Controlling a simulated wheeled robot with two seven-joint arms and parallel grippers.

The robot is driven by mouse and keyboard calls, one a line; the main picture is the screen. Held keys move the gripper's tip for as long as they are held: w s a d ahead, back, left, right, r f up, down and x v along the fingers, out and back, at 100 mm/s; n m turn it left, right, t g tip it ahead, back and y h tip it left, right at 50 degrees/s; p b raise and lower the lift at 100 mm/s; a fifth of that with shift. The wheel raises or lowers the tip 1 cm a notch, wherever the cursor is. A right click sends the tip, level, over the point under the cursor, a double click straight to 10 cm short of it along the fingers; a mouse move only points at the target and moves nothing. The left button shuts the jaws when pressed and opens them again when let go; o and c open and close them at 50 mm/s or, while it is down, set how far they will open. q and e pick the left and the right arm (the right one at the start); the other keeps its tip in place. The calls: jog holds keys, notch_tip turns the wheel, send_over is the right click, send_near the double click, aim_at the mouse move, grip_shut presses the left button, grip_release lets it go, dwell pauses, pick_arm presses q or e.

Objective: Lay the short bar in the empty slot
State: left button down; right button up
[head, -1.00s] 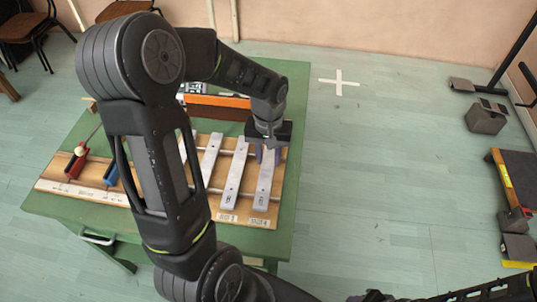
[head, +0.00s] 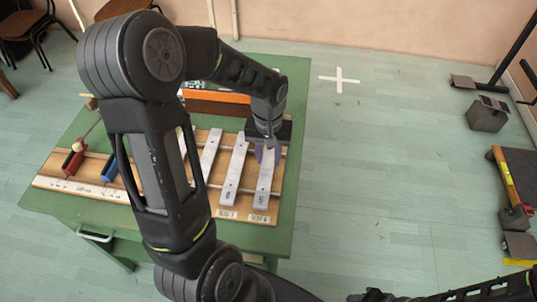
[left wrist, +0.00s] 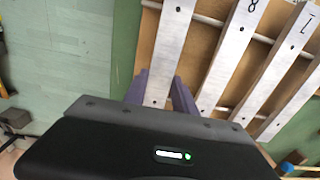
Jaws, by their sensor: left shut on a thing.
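A pale grey bar (head: 264,182), marked with what looks like a 6, lies along the right end of the wooden frame (head: 215,208), in line with the label SLOT 4. My left gripper (head: 268,156) is shut on it near its far end, with a purple finger on each side. In the left wrist view the bar (left wrist: 167,50) runs between the two fingers (left wrist: 160,90). I cannot tell whether it rests on the rails or is slightly raised. A bar marked 8 (head: 233,173) lies beside it at SLOT 3. My right gripper is out of view.
Another grey bar (head: 210,153) lies further left; my left arm hides part of the frame. A red holder (head: 73,162) and a blue holder (head: 109,169) stand at the left. An orange block (head: 215,97) is behind. The green table (head: 283,222) is bare along its right edge.

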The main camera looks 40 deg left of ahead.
pick_arm(q)
jog(key=c, duration=0.9)
grip_release()
notch_tip(320, 180, up, 8)
jog(key=shift+f, duration=0.15)
